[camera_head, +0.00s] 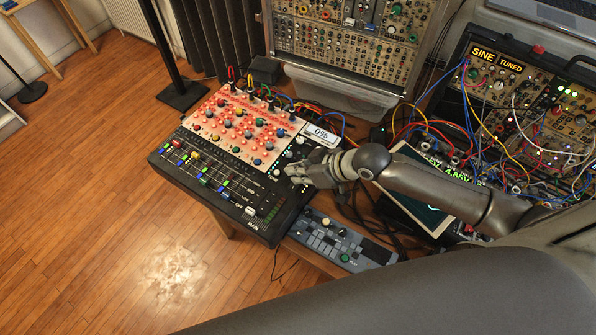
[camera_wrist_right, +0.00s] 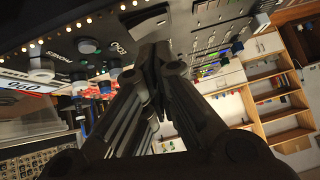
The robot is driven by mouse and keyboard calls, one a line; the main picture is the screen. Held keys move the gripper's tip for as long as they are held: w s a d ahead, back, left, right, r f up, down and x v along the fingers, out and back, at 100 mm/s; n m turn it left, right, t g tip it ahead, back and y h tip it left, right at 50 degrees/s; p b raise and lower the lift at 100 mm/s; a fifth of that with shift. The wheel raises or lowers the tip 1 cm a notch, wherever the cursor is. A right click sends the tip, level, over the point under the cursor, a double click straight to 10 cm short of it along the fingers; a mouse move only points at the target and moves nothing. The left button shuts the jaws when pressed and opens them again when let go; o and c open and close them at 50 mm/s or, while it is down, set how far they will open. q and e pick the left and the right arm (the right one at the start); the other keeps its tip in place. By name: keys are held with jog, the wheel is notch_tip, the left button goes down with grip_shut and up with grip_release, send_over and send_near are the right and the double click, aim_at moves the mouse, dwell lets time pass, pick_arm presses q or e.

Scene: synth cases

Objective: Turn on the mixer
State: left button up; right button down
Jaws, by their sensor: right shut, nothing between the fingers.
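The mixer (camera_head: 262,228) is a black console with a red-lit knob panel and a bank of coloured faders, standing on the table's left part. A small display on its right side reads 0%. My right gripper (camera_head: 290,173) is shut and empty, over the mixer's right edge near a column of small pale knobs. In the right wrist view its closed fingers (camera_wrist_right: 155,55) reach toward the mixer's dark panel (camera_wrist_right: 180,20), beside knobs and a label. Whether the fingertips touch the panel cannot be told. My left gripper is not in view.
A small grey keypad controller (camera_head: 340,240) lies in front of my right arm. Modular synth cases with patch cables (camera_head: 520,110) stand at right, another case (camera_head: 355,40) behind. A clear plastic box (camera_head: 340,95) is behind the mixer. Open wooden floor (camera_head: 90,200) lies left.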

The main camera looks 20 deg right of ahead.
notch_tip(320, 180, up, 3)
jog(key=shift+s+a+r+p, duration=0.1)
jog(key=shift+p, duration=1.05)
jog(key=shift+s+d+r+b, duration=0.1)
jog(key=shift+s+d+b, duration=0.2)
jog(key=shift+s+b, duration=0.25)
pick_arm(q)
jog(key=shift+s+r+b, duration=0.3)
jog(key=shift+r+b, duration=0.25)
pick_arm(e)
jog(key=s+a+v, duration=0.1)
jog(key=v, duration=0.7)
jog(key=shift+r, duration=0.25)
jog(key=shift+s, duration=0.15)
